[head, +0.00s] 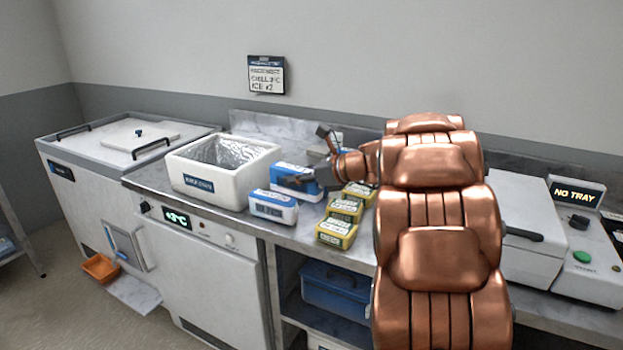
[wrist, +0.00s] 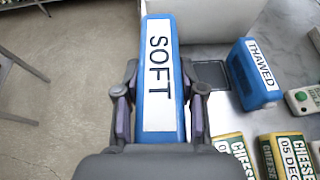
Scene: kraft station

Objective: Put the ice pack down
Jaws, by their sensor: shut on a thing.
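A blue ice pack (wrist: 158,70) with a white label reading SOFT is gripped in the wrist view, its long side pointing forward. My gripper (wrist: 161,98) is shut on its sides. In the head view my gripper (head: 310,180) and the held ice pack (head: 287,171) show just right of the white cooler; the pack appears raised over the counter. A second blue pack labelled THAWED (wrist: 250,78) rests on the counter, right of the held pack in the wrist view. It seems to be the pack at the cooler's corner in the head view (head: 273,207).
The foil-lined white cooler (head: 205,185) stands open on the counter (head: 300,240). Several cheese boxes (head: 337,232) sit right of the packs. A lidded chest (head: 110,140) is at far left. A machine reading NO TRAY (head: 577,192) is at right. Bare counter shows before the packs.

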